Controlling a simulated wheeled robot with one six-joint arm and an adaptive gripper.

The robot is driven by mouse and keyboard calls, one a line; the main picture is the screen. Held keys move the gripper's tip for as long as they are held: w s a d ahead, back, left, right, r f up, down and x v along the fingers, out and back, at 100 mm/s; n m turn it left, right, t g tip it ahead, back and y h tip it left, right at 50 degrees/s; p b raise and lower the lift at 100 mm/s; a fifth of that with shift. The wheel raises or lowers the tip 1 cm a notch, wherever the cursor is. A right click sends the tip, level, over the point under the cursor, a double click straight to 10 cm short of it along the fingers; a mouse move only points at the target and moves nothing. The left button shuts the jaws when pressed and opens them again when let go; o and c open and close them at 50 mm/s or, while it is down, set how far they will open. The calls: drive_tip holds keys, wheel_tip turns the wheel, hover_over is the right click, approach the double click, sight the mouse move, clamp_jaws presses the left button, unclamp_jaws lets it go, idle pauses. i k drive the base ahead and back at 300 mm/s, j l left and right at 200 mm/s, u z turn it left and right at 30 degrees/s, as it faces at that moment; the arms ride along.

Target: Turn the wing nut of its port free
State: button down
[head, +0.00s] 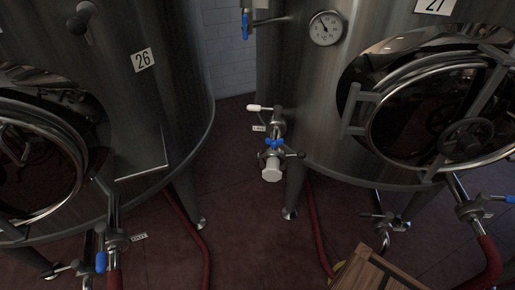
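A port (277,130) with metal fittings sticks out from the lower left of the tank marked 27 (290,80). A pale cap (271,171) closes its lower end. A small dark knob-like part (298,155) stands out to the right just above the cap; it may be the wing nut, but it is too small to tell. A blue part (273,143) sits just above, and a white-tipped handle (258,108) points left at the top. My gripper is not in view.
Tank 26 (160,90) stands at the left. Red hoses (315,225) lie on the dark red floor (250,245). A wooden crate (374,272) is at the bottom right. Tank legs (289,200) stand near the port. Other valves with blue handles (101,262) show at the lower edges.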

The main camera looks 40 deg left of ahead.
sight(275, 144)
drive_tip(key=u, duration=1.55)
drive_tip(key=i+j, duration=0.1)
drive_tip(key=i, duration=0.35)
